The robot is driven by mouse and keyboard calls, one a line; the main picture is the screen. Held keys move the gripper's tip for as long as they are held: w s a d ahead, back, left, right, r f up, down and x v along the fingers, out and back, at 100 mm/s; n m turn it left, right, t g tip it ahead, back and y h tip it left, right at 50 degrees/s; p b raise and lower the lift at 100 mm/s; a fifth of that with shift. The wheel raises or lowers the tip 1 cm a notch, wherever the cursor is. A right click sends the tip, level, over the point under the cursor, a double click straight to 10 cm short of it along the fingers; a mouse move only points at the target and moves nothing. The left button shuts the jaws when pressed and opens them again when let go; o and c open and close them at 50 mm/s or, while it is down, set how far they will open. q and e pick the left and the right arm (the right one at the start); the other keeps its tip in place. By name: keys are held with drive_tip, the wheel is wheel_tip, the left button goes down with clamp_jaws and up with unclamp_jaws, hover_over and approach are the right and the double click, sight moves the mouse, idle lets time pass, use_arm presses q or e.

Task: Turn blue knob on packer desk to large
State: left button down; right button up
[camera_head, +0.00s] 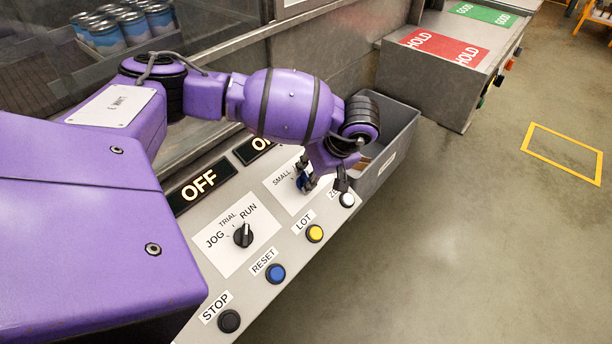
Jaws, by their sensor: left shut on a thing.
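The blue knob (303,182) sits on a white plate on the sloped grey packer desk panel (252,291). Only a small part of the knob shows. The label SMALL (282,177) reads to its left; the right side of the plate is hidden behind my gripper, and I cannot read the knob's pointing direction. My purple left arm reaches over the desk from the left. My left gripper (313,180) points down at the knob and is shut on it. My right gripper is not in view.
A black JOG/TRIAL/RUN selector (243,235) is nearby. Buttons line the front edge: black STOP (229,321), blue RESET (276,273), yellow LOT (314,233) and a white one (347,199). A grey bin (398,135) stands just beyond. Open floor lies right.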

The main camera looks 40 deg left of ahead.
use_arm(q)
drive_tip(key=shift+m, duration=0.7)
drive_tip(key=c, duration=1.8)
unclamp_jaws()
drive_tip(key=shift+o, duration=0.2)
drive_tip(key=shift+d+r, duration=0.15)
drive_tip(key=shift+r, duration=0.15)
drive_tip(key=v, duration=1.1)
drive_tip(key=shift+d+r, duration=0.15)
drive_tip(key=shift+d, duration=0.05)
